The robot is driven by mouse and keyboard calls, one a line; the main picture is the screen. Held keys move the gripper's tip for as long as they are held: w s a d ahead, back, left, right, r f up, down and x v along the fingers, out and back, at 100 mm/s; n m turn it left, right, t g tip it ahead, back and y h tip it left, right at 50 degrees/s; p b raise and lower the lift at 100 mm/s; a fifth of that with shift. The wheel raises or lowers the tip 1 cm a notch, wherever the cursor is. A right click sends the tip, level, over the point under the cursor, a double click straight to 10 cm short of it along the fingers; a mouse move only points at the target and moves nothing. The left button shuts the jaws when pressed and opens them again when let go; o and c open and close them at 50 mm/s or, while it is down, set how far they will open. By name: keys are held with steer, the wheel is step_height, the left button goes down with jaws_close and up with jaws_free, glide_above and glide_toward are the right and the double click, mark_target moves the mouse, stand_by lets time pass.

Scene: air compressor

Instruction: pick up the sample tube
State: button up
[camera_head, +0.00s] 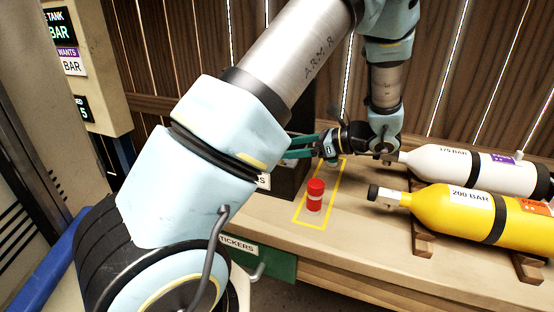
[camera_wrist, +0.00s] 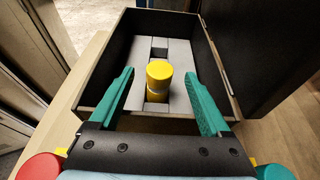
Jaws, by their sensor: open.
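A yellow-topped tube (camera_wrist: 158,76) with a pale band stands in a slot of the grey foam inside an open black box (camera_wrist: 207,22) in the wrist view. A red tube (camera_head: 315,195) with a pale band stands upright inside the yellow tape outline on the bench in the head view. The frames do not mark which is the sample tube. My gripper (camera_head: 287,147) points left into the box, its green fingers open. In the wrist view, my gripper (camera_wrist: 161,74) has its fingers on either side of the yellow tube, with gaps. The head view hides the yellow tube.
A yellow gas cylinder (camera_head: 455,213) and a white one (camera_head: 465,168) lie on wooden cradles at the right of the bench. The yellow tape outline (camera_head: 331,205) borders the red tube. A slatted wooden wall (camera_head: 180,60) stands behind.

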steer(key=shift+x, duration=1.2)
steer(key=shift+c, duration=0.3)
jaws_close()
